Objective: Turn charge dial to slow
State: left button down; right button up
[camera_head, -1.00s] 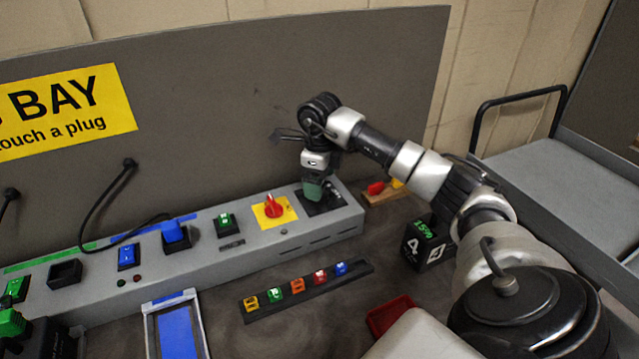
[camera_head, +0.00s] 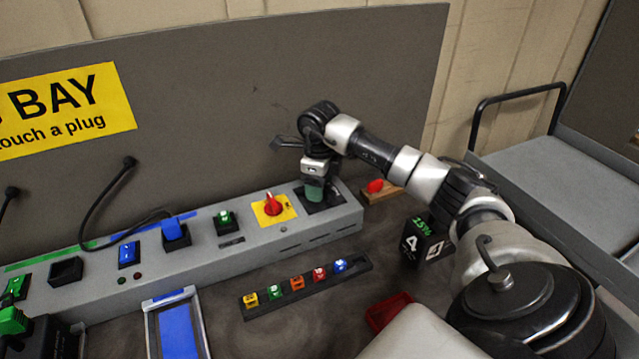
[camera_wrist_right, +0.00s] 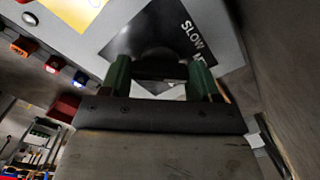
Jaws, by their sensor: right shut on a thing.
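The charge dial (camera_wrist_right: 165,52) is a dark round knob on a black plate at the right end of the grey console. In the right wrist view the plate (camera_wrist_right: 137,33) carries white lettering that reads SLOW, with more text partly hidden. My right gripper (camera_head: 315,194) points down over this plate in the head view. Its green fingertips show in the right wrist view (camera_wrist_right: 164,78), one on each side of the dial, shut on it. The dial's pointer is hidden, so I cannot tell its setting.
A red knob on a yellow plate (camera_head: 272,208) sits just left of the dial. The console (camera_head: 330,225) also bears green and blue switches. A strip of coloured buttons (camera_head: 300,287), a black box marked 4 (camera_head: 424,243) and a red tray (camera_head: 388,312) lie in front.

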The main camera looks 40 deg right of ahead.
jog(key=n+b, duration=0.1)
jog(key=n, duration=0.3)
jog(key=n+b, duration=0.1)
jog(key=n, duration=0.3)
jog(key=shift+r+n, duration=0.1)
jog(key=shift+n, duration=0.2)
dwell(0.7)
jog(key=o, duration=0.9)
notch_tip(320, 180, up, 11)
jog(key=shift+f+b, duration=0.1)
jog(key=shift+b, duration=0.5)
